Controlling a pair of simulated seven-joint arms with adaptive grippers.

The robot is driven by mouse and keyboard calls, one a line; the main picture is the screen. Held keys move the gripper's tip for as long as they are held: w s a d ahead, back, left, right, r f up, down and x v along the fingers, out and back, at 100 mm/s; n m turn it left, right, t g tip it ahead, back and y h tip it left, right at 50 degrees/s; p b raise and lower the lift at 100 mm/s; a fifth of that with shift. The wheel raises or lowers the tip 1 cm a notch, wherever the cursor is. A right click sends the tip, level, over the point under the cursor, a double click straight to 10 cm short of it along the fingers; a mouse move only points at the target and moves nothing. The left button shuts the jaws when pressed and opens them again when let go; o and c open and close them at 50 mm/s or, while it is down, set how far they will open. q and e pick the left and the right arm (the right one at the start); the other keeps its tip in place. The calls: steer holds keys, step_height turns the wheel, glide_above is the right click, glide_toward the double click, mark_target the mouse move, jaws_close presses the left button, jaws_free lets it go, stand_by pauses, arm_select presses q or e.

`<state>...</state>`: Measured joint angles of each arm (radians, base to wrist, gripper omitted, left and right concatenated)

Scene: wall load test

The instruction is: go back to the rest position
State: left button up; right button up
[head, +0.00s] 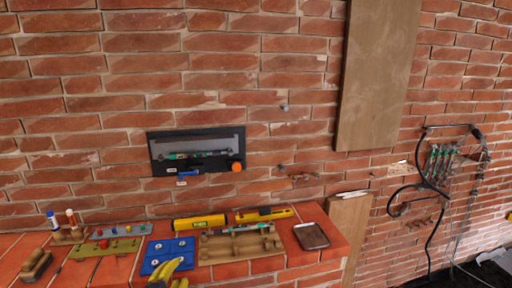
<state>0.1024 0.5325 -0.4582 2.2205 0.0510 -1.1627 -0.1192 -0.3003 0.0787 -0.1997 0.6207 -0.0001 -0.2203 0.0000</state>
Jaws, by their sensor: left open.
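My left gripper (175,273) shows at the bottom edge of the head view, as yellow finger parts in front of the blue tray (154,255). It is open, and I see nothing between its fingers. Most of it and its arm lie below the frame. Whether it touches the tray or the ledge I cannot tell. My right gripper is not in view.
A black panel (160,152) and board (376,75) are at the wall. Cables (432,185) hang right.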

arm_select(q)
steer(key=s+a+f+n+g+y, duration=0.25)
steer(key=s+f, duration=0.25)
steer(key=s, duration=0.5)
steer(key=s+a+f+n+g+y, duration=0.1)
steer(key=s+a+f+n+g, duration=0.15)
steer(key=s+f, duration=0.45)
steer(key=s+a+f+n+g+y, duration=0.1)
steer(key=s+a+f+n+g, duration=0.15)
steer(key=s, duration=0.95)
steer(key=s+d+f+g+h, duration=0.1)
steer(key=s+d+f, duration=0.15)
steer(key=f, duration=1.35)
steer(key=s+d+f+g+h, duration=0.15)
steer(key=d+f, duration=0.25)
steer(key=f, duration=1.3)
steer(key=s+f+n+g+h, duration=0.1)
steer(key=s+f+n+g, duration=0.2)
steer(key=s+f, duration=1.6)
steer(key=shift+s+a+h, duration=0.3)
steer(key=shift+s+h, duration=0.1)
steer(key=shift+s, duration=0.6)
